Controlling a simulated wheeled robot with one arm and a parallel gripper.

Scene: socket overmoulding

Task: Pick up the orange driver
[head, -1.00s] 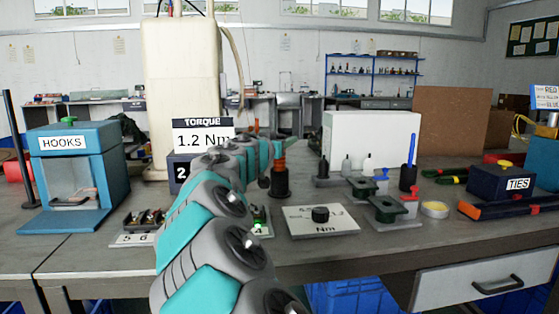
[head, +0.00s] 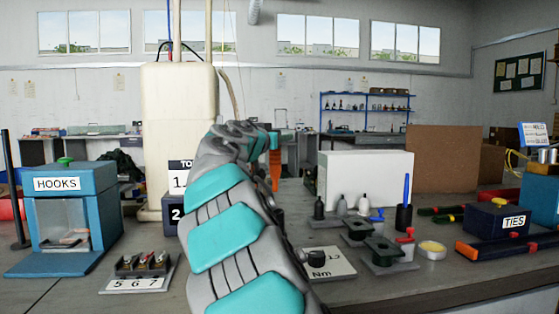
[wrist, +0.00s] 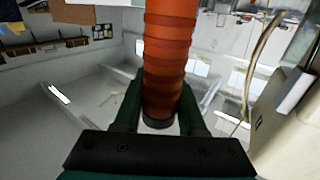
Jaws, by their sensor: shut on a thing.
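The orange driver (head: 274,170) hangs upright in the air above the bench, right of the teal and grey arm, in the head view. My gripper (wrist: 160,112) is shut on its ridged orange handle (wrist: 168,60), with a dark green finger on each side in the wrist view. In the head view the arm hides part of the gripper.
A blue HOOKS box (head: 65,215) stands at the left. A numbered rack (head: 141,272), a dial plate marked Nm (head: 331,264), green clamps (head: 381,249) and a TIES box (head: 497,217) stand on the bench. A white panel (head: 366,182) rises behind.

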